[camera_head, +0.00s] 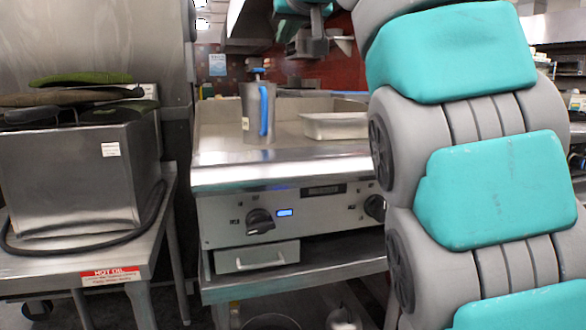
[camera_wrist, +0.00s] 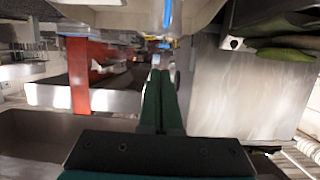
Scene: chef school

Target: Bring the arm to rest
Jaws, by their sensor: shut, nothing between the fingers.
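My gripper (camera_wrist: 160,78) shows in the wrist view as two dark green fingers lying side by side, shut and empty. It is clear of the surfaces around it. In the head view my teal and grey arm fills the right side, and a small part of it shows at the top middle. I cannot make out the fingers in the head view.
A metal pitcher (camera_head: 257,112) with a blue handle and a shallow metal tray (camera_head: 335,126) stand on the griddle (camera_head: 215,146). A metal fryer box (camera_head: 70,175) with green and brown items (camera_head: 85,79) on top stands left.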

